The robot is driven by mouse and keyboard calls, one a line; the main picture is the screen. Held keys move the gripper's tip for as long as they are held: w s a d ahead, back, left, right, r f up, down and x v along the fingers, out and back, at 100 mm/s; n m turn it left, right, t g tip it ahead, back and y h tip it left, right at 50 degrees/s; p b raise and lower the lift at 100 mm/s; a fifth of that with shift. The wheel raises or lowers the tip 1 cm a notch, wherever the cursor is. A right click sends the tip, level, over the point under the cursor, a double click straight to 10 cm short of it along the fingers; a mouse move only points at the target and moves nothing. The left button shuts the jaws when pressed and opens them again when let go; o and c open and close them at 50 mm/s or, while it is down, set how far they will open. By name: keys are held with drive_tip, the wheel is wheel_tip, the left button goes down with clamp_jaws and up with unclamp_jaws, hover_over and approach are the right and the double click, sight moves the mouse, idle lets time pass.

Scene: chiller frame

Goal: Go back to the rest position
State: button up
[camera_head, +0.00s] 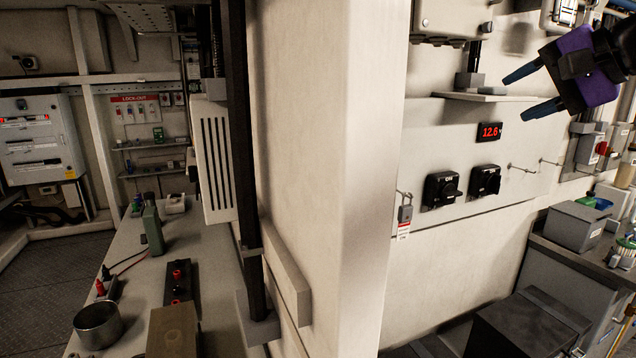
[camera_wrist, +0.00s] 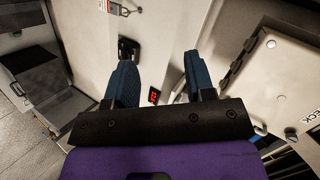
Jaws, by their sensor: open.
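My gripper (camera_head: 532,90) is at the upper right of the head view, with a purple body and two blue fingers. The fingers are apart and nothing is between them. In the wrist view my gripper (camera_wrist: 157,88) also shows its two fingers spread, pointing at the pale panel wall. It is in the air in front of the panel (camera_head: 440,150), above and right of two black rotary switches (camera_head: 441,190) (camera_head: 485,181) and the red display reading 12.6 (camera_head: 490,132). No contact with anything shows.
A small shelf (camera_head: 470,97) with a grey block is left of my gripper. A padlock with a tag (camera_head: 405,213) hangs on the panel's left edge. Grey boxes with a red switch (camera_head: 601,148) are on the right wall. A bench (camera_head: 130,245) with tools is at left.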

drive_tip(key=s+f+n+g+h, duration=0.4)
drive_tip(key=s+f+n+h, duration=0.2)
drive_tip(key=s+f, duration=1)
drive_tip(key=shift+s+f+n+g+h, duration=0.2)
drive_tip(key=shift+s+n+g+h, duration=0.2)
drive_tip(key=shift+n, duration=0.7)
drive_tip(key=shift+d, duration=0.1)
